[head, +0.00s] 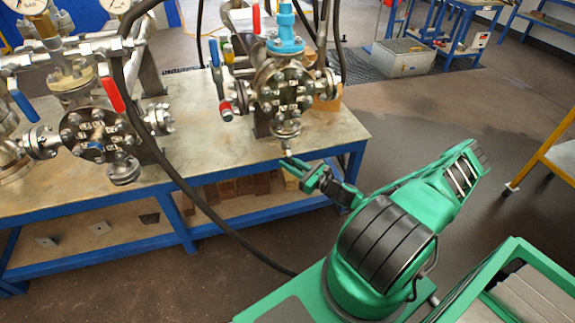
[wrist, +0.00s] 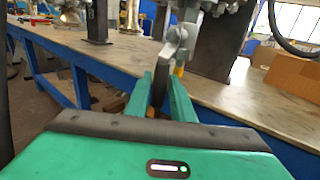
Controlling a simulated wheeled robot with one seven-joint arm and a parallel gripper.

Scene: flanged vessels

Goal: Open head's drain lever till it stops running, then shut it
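The middle vessel (head: 284,88), a bolted steel flanged body with a blue fitting on top, stands at the table's right end. Its drain hangs low at the front, with a small metal piece (head: 287,147) under it. My gripper (head: 305,174) is just below that drain, at the table's front edge. In the wrist view, a grey metal valve part (wrist: 177,46) hangs above my fingers (wrist: 164,88). A dark lever-like piece (wrist: 158,82) reaches down between them. Whether the fingers press on it is unclear. I see no running liquid; the drain outlet is partly hidden.
Another flanged vessel (head: 95,140) with a red lever (head: 113,95) stands to the left on the blue-framed table (head: 205,150). A black hose (head: 190,190) crosses in front of the table. A cardboard box (wrist: 291,76) sits at right in the wrist view.

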